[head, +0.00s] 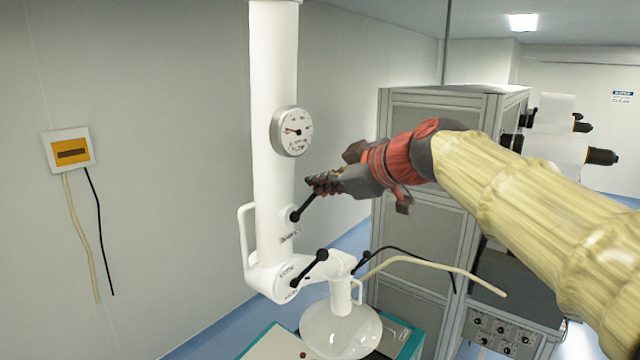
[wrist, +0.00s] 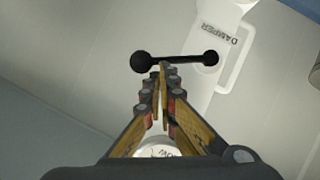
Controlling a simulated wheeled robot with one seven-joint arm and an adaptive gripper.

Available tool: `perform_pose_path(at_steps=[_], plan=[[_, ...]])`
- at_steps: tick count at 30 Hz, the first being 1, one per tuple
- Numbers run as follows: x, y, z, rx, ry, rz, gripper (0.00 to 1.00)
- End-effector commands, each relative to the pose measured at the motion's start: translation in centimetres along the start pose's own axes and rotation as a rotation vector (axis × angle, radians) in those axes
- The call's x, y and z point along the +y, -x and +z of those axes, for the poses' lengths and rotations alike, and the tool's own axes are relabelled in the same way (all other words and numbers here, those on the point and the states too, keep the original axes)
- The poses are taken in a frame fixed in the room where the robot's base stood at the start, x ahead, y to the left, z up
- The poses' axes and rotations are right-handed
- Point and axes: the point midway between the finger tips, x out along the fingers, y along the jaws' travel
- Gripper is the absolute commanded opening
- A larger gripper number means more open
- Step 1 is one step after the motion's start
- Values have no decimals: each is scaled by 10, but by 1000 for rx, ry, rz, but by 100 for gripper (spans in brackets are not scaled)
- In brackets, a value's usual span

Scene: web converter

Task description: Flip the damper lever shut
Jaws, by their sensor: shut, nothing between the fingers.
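The damper lever (head: 304,207) is a short black rod on the white vertical pipe (head: 272,90). In the head view it slants up and to the right from its pivot ball, and its outer end is hidden at my gripper. The wrist view shows the lever (wrist: 180,60) lying across with a black ball at each end, beside a DAMPER label (wrist: 220,40). My gripper (head: 317,184) is shut and empty. In the wrist view its fingertips (wrist: 162,70) are at the lever's rod, near the larger ball. I cannot tell whether they touch it.
A round gauge (head: 291,131) sits on the pipe above the lever. Below are a second black lever (head: 309,268), a white side handle (head: 246,245) and a clear hood (head: 340,330). A grey cabinet (head: 412,235) stands behind my arm.

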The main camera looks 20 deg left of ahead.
Motion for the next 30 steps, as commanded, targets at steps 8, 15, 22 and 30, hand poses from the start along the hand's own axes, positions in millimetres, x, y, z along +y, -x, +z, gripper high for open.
perform_pose_path(at_steps=[8,15,22,30], plan=[[2,-2,3,1,-41,-21,0],[4,-4,6,1,-84,-43,0],[6,-6,12,0,-144,-76,0],[9,-12,22,-1,-272,-143,0]])
